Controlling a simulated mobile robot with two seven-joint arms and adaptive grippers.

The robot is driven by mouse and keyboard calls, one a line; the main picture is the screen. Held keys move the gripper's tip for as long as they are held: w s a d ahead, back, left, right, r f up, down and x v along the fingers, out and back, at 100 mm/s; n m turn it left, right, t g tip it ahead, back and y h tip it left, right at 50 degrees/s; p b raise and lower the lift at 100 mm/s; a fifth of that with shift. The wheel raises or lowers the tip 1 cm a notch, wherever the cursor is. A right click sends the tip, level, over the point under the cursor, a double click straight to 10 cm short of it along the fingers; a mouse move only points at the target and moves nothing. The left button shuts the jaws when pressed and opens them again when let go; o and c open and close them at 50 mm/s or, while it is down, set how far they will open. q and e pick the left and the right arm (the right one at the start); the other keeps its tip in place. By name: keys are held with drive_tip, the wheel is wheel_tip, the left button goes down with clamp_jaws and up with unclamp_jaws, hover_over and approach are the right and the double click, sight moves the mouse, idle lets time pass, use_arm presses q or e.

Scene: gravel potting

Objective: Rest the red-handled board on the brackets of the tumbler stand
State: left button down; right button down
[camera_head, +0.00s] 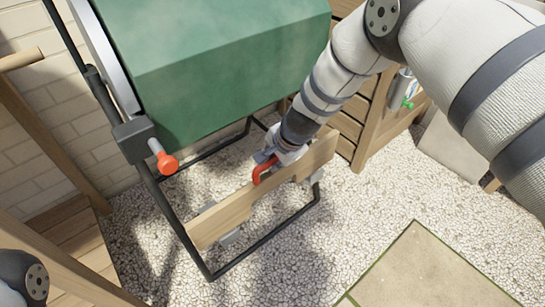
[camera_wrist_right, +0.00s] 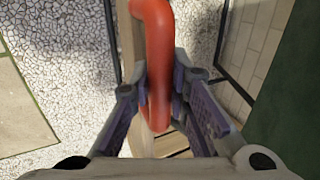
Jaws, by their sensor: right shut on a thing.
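The wooden board (camera_head: 232,212) lies lengthwise across the front of the tumbler stand (camera_head: 178,222), on its edge. Its red handle (camera_head: 263,168) also shows large in the right wrist view (camera_wrist_right: 158,60). My right gripper (camera_head: 270,160) is shut on the red handle from above. Grey brackets show at the board's lower edge, one near the left end (camera_head: 230,237) and one near the right end (camera_head: 316,178). The board is at or just above them; I cannot tell whether it touches. My left gripper is out of the head view.
The green tumbler drum (camera_head: 225,65) hangs over the stand, with a red-tipped crank (camera_head: 165,160) at its left. Wooden shelving (camera_head: 365,110) stands behind right, and a wooden frame (camera_head: 60,235) is at left. Gravel (camera_head: 350,225) and a paving slab (camera_head: 425,270) lie clear at front right.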

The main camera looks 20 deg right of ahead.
drive_tip(key=shift+w, duration=0.1)
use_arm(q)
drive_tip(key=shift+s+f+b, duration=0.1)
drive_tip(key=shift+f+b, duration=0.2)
use_arm(e)
drive_tip(key=shift+f, duration=0.65)
drive_tip(key=shift+f, duration=0.3)
drive_tip(key=c, duration=1)
unclamp_jaws()
drive_tip(key=shift+o, duration=0.2)
use_arm(q)
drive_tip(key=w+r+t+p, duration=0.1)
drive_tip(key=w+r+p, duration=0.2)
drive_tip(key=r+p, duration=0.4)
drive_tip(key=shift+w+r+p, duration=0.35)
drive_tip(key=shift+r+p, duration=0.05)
drive_tip(key=shift+p, duration=0.8)
use_arm(e)
drive_tip(key=v, duration=1)
